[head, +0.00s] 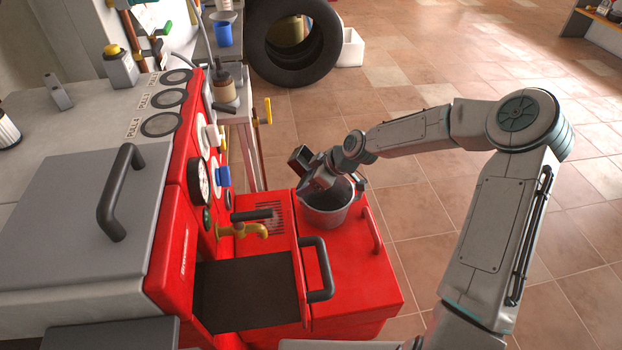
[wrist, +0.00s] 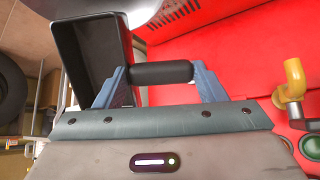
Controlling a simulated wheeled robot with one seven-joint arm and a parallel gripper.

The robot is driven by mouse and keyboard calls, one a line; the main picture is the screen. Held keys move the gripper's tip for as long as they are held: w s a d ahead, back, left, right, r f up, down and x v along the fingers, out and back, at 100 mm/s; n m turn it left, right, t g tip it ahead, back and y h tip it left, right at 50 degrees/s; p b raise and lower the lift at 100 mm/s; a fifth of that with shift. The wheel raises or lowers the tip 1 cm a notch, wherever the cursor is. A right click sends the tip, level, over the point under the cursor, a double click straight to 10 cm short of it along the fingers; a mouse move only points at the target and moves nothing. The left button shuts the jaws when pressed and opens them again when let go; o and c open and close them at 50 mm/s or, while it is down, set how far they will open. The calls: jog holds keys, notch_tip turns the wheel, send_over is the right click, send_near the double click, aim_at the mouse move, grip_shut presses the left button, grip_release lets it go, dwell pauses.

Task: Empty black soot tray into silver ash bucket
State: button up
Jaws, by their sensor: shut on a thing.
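My gripper (head: 318,180) is above the silver ash bucket (head: 327,217), which stands on a red surface. In the wrist view my gripper's blue fingers (wrist: 162,74) are shut on the black handle of the black soot tray (wrist: 88,52). The tray is tilted, with its dark hollow showing and no soot that I can make out in it. In the head view a small dark part of the tray (head: 299,157) shows at the bucket's upper left, partly hidden by my gripper. The bucket's inside is mostly hidden. A silver curve of the bucket (wrist: 90,7) shows at the wrist view's top.
The red boiler (head: 180,215) with gauges and a brass tap (head: 250,231) stands left of the bucket. A black handle (head: 320,268) sticks up in front. The tiled floor on the right is clear.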

aim_at(299, 182)
jog(key=shift+w+a+g+h, duration=0.1)
jog(key=shift+a+g+h, duration=0.25)
jog(key=shift+h, duration=0.35)
jog(key=shift+a, duration=0.1)
jog(key=shift+w+a+f+g+h, duration=0.1)
jog(key=shift+a+f+g+h, duration=0.1)
jog(key=shift+h, duration=0.35)
jog(key=shift+w+a+f+g+h, duration=0.1)
jog(key=shift+a+h, duration=0.1)
jog(key=shift+h, duration=0.35)
jog(key=shift+a+f+h, duration=0.15)
jog(key=shift+a+h, duration=0.1)
jog(key=shift+h, duration=0.35)
jog(key=shift+w+a+f+g+h, duration=0.15)
jog(key=shift+f+g+h, duration=0.15)
jog(key=shift+h, duration=0.2)
jog(key=shift+a+f+g+h, duration=0.15)
jog(key=shift+f+g+h, duration=0.1)
jog(key=shift+h, duration=0.25)
jog(key=shift+a+f+g+h+p, duration=0.1)
jog(key=shift+f+g+h+p, duration=0.3)
jog(key=shift+h, duration=0.8)
jog(key=shift+f, duration=0.15)
